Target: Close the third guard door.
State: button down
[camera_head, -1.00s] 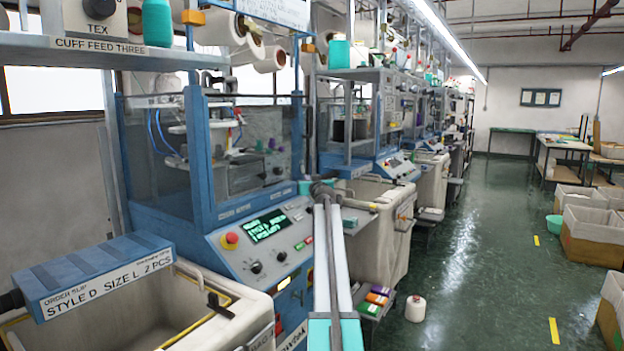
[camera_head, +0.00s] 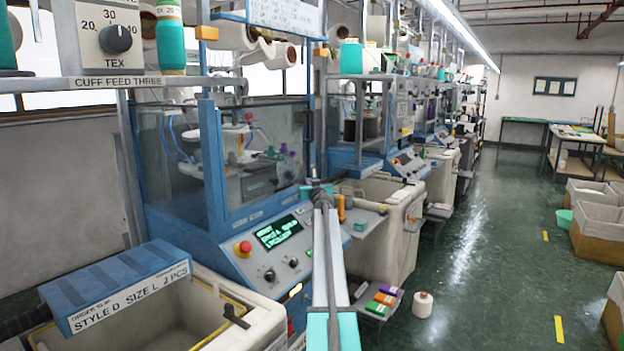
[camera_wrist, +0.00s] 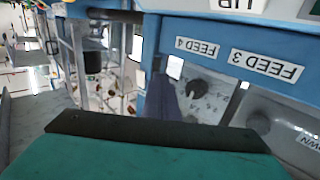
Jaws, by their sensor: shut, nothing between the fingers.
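The nearest knitting machine stands under the shelf labelled CUFF FEED THREE (camera_head: 110,84). Its guard has clear tinted panels in blue framing, with a front panel (camera_head: 275,150) between the left blue post (camera_head: 213,165) and the right one. I cannot tell whether this panel is fully closed. My gripper (camera_head: 317,190) is at the far end of my outstretched arm, in front of the lower right post. Its fingers are shut and empty; contact with the guard cannot be judged. In the wrist view, a dark-edged teal part of my gripper (camera_wrist: 150,150) fills the bottom, below a blue beam.
A control panel with a red button (camera_head: 243,247) and green display (camera_head: 278,232) sits below the guard. A bin with a blue order-slip box (camera_head: 115,285) stands at left. A white cone (camera_head: 422,304) is on the floor. The green aisle at right is open.

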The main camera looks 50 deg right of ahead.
jog(key=shift+w+a+p, duration=0.15)
jog(key=shift+w+p, duration=0.1)
jog(key=shift+p, duration=0.2)
jog(key=shift+r, duration=0.1)
dwell(0.4)
jog(key=s+d+b, duration=0.1)
jog(key=s+b, duration=0.5)
jog(key=s, duration=0.8)
jog(key=shift+s+d, duration=0.15)
jog(key=shift+d, duration=0.15)
